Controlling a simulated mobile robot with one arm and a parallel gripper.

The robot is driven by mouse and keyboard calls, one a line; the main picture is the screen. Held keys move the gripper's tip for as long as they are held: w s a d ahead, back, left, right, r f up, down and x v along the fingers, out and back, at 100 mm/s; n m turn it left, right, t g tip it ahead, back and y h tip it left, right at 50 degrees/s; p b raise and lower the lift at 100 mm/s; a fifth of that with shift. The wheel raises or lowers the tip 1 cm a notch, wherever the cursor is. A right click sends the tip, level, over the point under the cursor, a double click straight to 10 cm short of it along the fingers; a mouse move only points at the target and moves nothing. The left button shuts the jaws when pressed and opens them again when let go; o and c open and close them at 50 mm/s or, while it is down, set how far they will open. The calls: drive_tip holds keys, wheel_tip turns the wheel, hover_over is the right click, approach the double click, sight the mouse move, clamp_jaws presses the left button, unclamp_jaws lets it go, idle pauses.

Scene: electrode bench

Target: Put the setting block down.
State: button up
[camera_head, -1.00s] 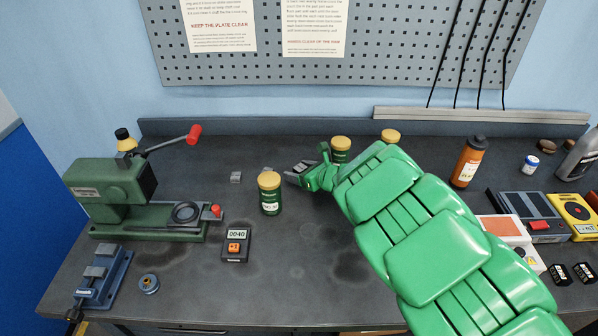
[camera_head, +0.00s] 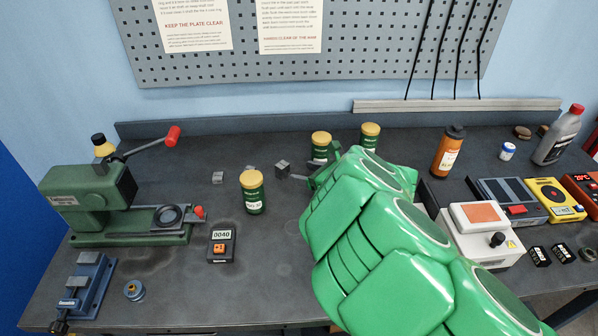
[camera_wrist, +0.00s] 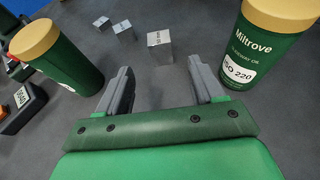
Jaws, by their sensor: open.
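A grey metal block (camera_wrist: 159,46), the largest of several in the wrist view, stands upright on the bench just ahead of my gripper (camera_wrist: 160,68). The jaws are open with only bare bench between them, and the block appears clear of both fingers. In the head view the block (camera_head: 282,168) stands left of my gripper (camera_head: 304,177), whose fingers are partly hidden by my arm. Small print on its face is not legible. Two smaller grey blocks are in line beyond it, one in the middle (camera_wrist: 123,31) and one farthest (camera_wrist: 103,22).
A green canister with a yellow lid (camera_head: 252,193) stands left of my gripper. Another canister (camera_head: 320,150), marked ISO 220 in the wrist view (camera_wrist: 262,45), stands close on the other side. A timer (camera_head: 221,246) and green press (camera_head: 90,200) are further left.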

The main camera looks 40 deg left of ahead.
drive_tip(key=shift+d+r, duration=0.25)
drive_tip(key=shift+d, duration=0.3)
drive_tip(key=shift+w, duration=0.1)
